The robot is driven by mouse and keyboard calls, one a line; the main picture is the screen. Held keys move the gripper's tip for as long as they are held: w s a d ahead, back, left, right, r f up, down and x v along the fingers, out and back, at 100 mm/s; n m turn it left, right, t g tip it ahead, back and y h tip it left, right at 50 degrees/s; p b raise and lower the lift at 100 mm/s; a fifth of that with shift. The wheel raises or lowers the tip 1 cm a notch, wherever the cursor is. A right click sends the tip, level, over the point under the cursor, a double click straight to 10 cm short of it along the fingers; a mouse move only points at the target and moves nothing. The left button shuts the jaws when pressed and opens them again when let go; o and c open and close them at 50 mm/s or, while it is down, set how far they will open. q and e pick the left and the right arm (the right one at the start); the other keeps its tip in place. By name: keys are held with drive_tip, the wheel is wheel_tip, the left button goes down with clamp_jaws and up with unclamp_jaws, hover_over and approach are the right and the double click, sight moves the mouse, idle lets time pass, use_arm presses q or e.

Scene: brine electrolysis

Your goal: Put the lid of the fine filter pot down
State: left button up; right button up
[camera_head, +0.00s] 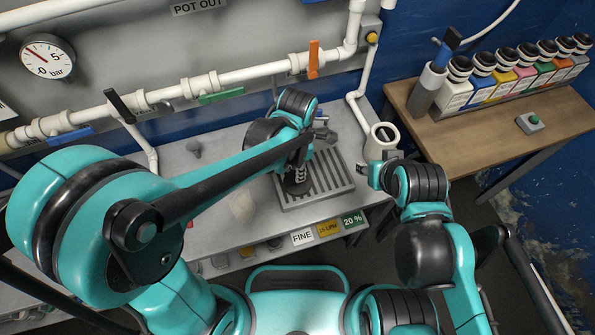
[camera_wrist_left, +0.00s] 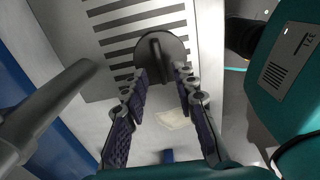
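The black round lid (camera_wrist_left: 160,50) with a raised bar handle lies on the slotted drain grate in the left wrist view. In the head view the lid (camera_head: 297,188) is a dark disc on the grate (camera_head: 335,185). My left gripper (camera_wrist_left: 162,74) is over the lid, its two fingers apart on either side of the handle, with gaps showing. In the head view my left gripper (camera_head: 300,172) points down at the lid. My right gripper (camera_head: 374,174) is at the lower part of a white open pot (camera_head: 382,140); its fingers are partly hidden, so its grip is unclear.
A FINE label (camera_head: 302,238) is on the bench front. White pipes with coloured handles run behind. A wooden table (camera_head: 480,130) with several bottles stands right, beyond a gap.

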use_arm(q)
wheel_tip(320, 180, up, 7)
drive_tip(key=p, duration=0.2)
drive_tip(key=shift+r, duration=0.2)
use_arm(e)
wheel_tip(320, 180, up, 3)
drive_tip(key=shift+f, duration=0.15)
use_arm(q)
drive_tip(key=s+a+r+m+t, duration=0.2)
drive_tip(key=a+m+t, duration=0.1)
drive_tip(key=a+m, duration=0.6)
drive_tip(key=s+a+r+m+t, duration=0.3)
drive_tip(key=a+m, duration=0.5)
drive_tip(key=m, duration=0.4)
drive_tip(key=shift+a+m+t, duration=0.3)
drive_tip(key=shift+a+t, duration=0.1)
drive_tip(key=shift+t, duration=0.2)
drive_tip(key=shift+s, duration=0.1)
